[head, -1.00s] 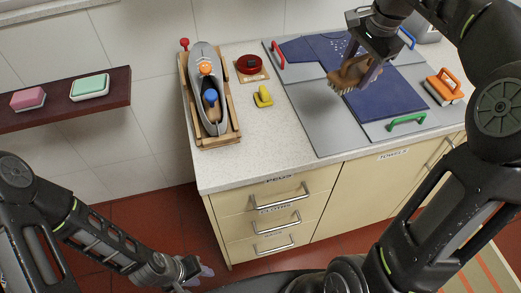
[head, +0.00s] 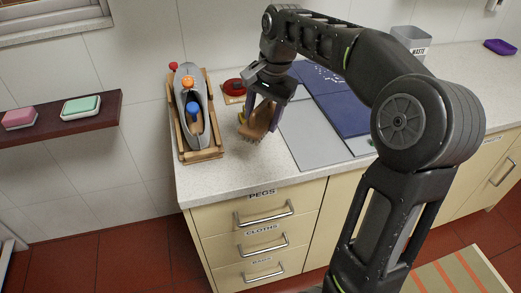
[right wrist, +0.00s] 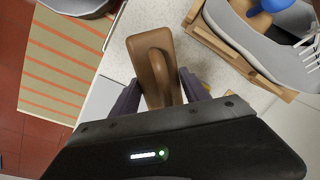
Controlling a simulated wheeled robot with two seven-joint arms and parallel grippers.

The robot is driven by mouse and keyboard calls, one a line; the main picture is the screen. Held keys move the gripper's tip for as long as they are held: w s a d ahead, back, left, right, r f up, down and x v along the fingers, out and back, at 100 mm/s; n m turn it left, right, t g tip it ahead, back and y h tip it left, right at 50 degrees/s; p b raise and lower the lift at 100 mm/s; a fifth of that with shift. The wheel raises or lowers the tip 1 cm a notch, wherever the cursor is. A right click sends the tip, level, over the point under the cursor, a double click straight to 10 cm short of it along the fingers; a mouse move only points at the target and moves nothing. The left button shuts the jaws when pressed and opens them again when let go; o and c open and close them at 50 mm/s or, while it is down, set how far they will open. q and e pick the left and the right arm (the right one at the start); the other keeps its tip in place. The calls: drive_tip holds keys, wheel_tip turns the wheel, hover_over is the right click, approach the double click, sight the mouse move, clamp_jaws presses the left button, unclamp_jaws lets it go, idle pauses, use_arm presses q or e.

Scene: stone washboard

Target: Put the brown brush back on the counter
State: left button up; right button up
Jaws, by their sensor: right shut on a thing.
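The brown brush (head: 257,121) is held in my right gripper (head: 265,108), bristles down, over the counter (head: 222,178) just right of the wooden rack. I cannot tell whether the bristles touch the counter. In the right wrist view the brush (right wrist: 150,62) shows its brown handle and back between the two purple fingers of the gripper (right wrist: 157,95). My left gripper is out of view.
The counter's front strip is clear.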

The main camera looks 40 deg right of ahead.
sight(268, 119)
wheel_tip(268, 119, down, 6)
drive_tip(key=shift+r, duration=0.25)
drive_tip(key=shift+f, duration=0.1)
drive_tip(key=shift+f, duration=1.75)
drive_tip(key=shift+f, duration=0.2)
drive_tip(key=o, duration=1.3)
drive_tip(key=shift+r, duration=0.15)
drive_tip(key=r, duration=0.4)
drive_tip(key=s+r, duration=0.1)
drive_tip(key=r, duration=0.3)
drive_tip(key=s+d+r, duration=0.1)
drive_tip(key=r, duration=0.3)
